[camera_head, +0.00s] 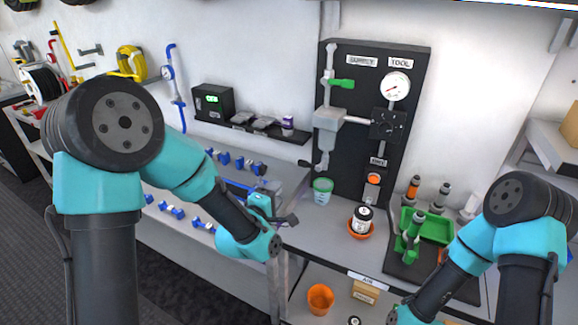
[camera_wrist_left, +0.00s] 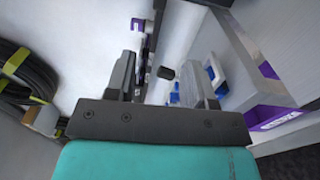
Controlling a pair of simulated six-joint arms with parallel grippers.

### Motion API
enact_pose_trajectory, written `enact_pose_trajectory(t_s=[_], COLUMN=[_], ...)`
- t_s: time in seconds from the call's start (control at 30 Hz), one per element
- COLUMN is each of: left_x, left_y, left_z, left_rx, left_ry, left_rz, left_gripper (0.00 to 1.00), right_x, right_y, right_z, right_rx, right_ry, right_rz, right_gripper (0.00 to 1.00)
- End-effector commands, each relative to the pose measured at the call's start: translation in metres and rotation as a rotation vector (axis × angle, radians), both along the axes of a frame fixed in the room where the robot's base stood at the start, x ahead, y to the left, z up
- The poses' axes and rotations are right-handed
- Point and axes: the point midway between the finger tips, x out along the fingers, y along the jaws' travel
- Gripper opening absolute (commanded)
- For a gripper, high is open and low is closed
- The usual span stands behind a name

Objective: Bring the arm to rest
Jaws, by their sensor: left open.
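My left arm reaches in from the left in the head view, and its small dark gripper (camera_head: 288,219) is by the front edge of the grey bench. In the left wrist view the same gripper (camera_wrist_left: 162,78) has its two dark fingers wide apart, with nothing between them. My right arm is folded at the lower right of the head view. Its wrist runs out at the bottom edge, so its gripper is hidden from me.
A black panel (camera_head: 350,75) with a gauge and a green-handled valve stands behind the bench. A white jar (camera_head: 362,215) in an orange dish, a green cup (camera_head: 322,190) and a green tray (camera_head: 435,225) stand on the bench. An orange cup (camera_head: 320,298) is on the lower shelf.

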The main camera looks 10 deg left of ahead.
Motion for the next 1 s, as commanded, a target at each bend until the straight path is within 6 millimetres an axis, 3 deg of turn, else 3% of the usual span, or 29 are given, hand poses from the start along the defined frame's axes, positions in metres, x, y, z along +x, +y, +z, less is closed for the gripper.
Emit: enact_pose_trajectory(t_s=[0.13,0.23,0.47,0.67,0.8,0.9,1.0], left_x=[0.000,-0.003,-0.033,-0.095,-0.154,-0.193,-0.222], left_y=[0.002,0.008,0.034,0.059,0.073,0.079,0.082], left_z=[-0.011,-0.036,-0.148,-0.247,-0.304,-0.330,-0.345], left_rx=[0.033,0.112,0.458,0.750,0.895,0.954,0.978], left_ry=[0.023,0.078,0.335,0.575,0.713,0.774,0.802], left_rz=[-0.001,-0.006,-0.106,-0.338,-0.575,-0.747,-0.874], left_gripper=[0.49,0.49,0.49,0.49,0.49,0.49,0.49], right_x=[0.000,0.000,0.000,0.000,0.000,0.000,0.000], right_y=[0.000,0.000,0.000,0.000,0.000,0.000,0.000], right_z=[0.000,0.000,0.000,0.000,0.000,0.000,0.000], right_rx=[0.000,0.000,0.000,0.000,0.000,0.000,0.000], right_ry=[0.000,0.000,0.000,0.000,0.000,0.000,0.000], right_rz=[0.000,0.000,0.000,0.000,0.000,0.000,0.000], right_gripper=[0.43,0.43,0.43,0.43,0.43,0.43,0.43])
